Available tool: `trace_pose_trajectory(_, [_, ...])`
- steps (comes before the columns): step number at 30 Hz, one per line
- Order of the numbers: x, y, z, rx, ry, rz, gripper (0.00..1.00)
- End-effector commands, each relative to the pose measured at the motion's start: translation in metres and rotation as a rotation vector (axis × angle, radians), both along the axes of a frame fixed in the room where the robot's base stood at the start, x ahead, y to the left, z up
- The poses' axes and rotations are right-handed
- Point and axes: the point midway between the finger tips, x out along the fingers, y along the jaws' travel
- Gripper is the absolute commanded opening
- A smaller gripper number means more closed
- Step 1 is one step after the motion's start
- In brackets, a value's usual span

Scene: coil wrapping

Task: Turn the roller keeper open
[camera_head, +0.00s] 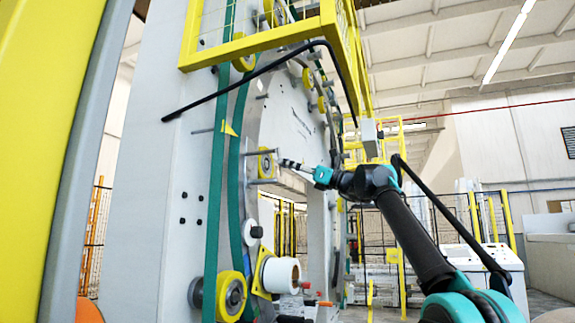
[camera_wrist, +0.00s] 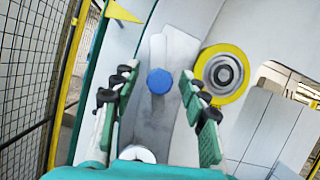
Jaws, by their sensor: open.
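The roller keeper seems to be the grey metal plate (camera_wrist: 152,120) with a round blue knob (camera_wrist: 159,81) in the wrist view. My gripper (camera_wrist: 159,73) is open and empty, with one finger on each side of the knob. The fingers look apart from the knob, but I cannot tell the remaining depth. A yellow-rimmed roller (camera_wrist: 222,72) sits just right of the keeper. In the head view my gripper (camera_head: 284,162) points left at a small yellow roller (camera_head: 265,164) on the ring machine. The keeper is too small to make out there.
A large grey ring machine (camera_head: 282,115) with green belts (camera_head: 216,190) fills the left. A white roll (camera_head: 281,275) and a larger yellow roller (camera_head: 232,296) are below. A yellow guard frame (camera_head: 262,43) hangs above my arm. Mesh fence (camera_wrist: 30,90) stands left in the wrist view.

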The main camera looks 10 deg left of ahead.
Motion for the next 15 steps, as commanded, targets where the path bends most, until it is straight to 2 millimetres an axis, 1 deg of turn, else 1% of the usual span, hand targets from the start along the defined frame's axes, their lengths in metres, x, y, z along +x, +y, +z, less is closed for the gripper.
trace_pose_trajectory(5, [0.0001, 0.0064, 0.0022, 0.0, 0.0, 0.0, 0.44])
trace_pose_trajectory(13, [0.0002, 0.0067, 0.0023, 0.0, 0.0, 0.0, 0.44])
trace_pose_trajectory(15, [0.0002, 0.0067, 0.0023, 0.0, 0.0, 0.0, 0.36])
